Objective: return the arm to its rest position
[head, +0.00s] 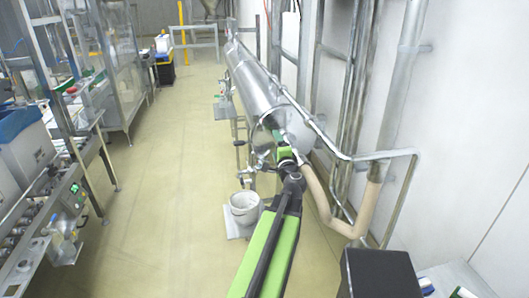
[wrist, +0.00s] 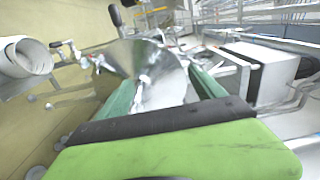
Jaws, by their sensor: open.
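My green and black arm reaches forward from the bottom middle of the head view, stretched out low toward a long steel cylinder (head: 257,92). My gripper (head: 283,140) is at its far end, small and partly hidden by the wrist, in front of the cylinder's near end. In the wrist view, the two green fingers of my gripper (wrist: 163,88) stand apart with nothing held between them. The cylinder's shiny conical end (wrist: 165,62) shows beyond and between the fingers. I cannot tell whether they touch it.
A grey bucket (head: 244,208) stands on the floor left of my arm. Pipes and a beige hose (head: 325,205) run close on the right, along the white wall (head: 465,130). A metal workbench (head: 55,215) lines the left. The yellowish floor (head: 165,190) between is clear.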

